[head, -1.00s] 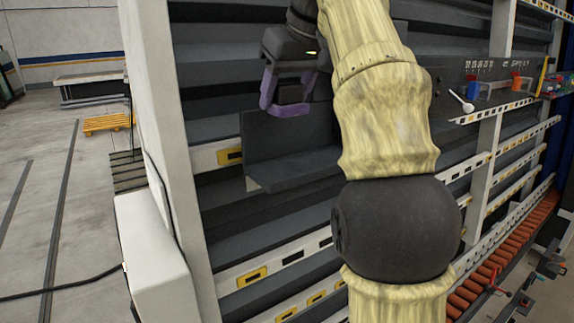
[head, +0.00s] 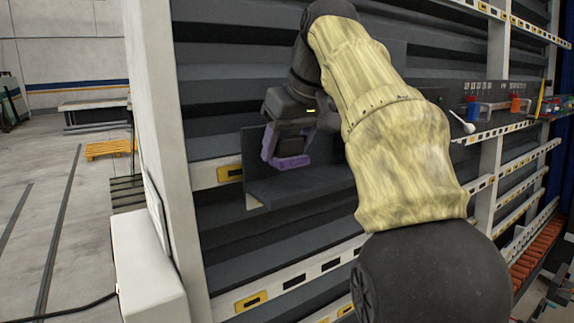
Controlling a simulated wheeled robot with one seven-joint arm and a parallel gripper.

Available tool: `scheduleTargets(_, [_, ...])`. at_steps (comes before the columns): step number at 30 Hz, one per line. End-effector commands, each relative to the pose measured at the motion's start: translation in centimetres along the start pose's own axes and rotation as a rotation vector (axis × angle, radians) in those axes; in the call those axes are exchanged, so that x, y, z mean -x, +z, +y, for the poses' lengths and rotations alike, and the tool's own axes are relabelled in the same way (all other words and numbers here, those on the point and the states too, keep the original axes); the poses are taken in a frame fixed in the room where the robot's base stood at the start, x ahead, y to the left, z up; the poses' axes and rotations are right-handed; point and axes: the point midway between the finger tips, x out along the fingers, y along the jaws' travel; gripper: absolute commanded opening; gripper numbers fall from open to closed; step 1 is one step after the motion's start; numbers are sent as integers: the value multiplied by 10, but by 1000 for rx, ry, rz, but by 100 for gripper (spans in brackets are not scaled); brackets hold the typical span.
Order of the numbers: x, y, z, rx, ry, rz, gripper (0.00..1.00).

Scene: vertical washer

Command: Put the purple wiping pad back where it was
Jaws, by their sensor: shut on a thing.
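The purple wiping pad (head: 291,162) is at the end of my arm in the head view, below the dark gripper body. My gripper (head: 281,150) is shut on the pad; where fingers end and pad begins is hard to tell. Both are above the flat ledge of a dark L-shaped holder (head: 290,190), in front of its upright back plate. A gap shows between the pad and the ledge. Whether the pad touches the back plate cannot be told.
The holder sits on the white slotted rail (head: 232,172) of the washer, near its white left post (head: 165,120). A shelf (head: 480,135) with a white spoon-like tool (head: 462,122) and small coloured items is at right. Open floor lies left.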

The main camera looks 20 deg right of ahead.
Motion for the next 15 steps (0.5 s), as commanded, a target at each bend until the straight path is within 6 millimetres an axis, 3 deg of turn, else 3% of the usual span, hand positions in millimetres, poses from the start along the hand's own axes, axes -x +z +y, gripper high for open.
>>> scheduleTargets(9, [-27, 17, 0, 0, -1, -2, 37])
scheduleTargets(15, [-32, 19, 0, 1, 1, -1, 37])
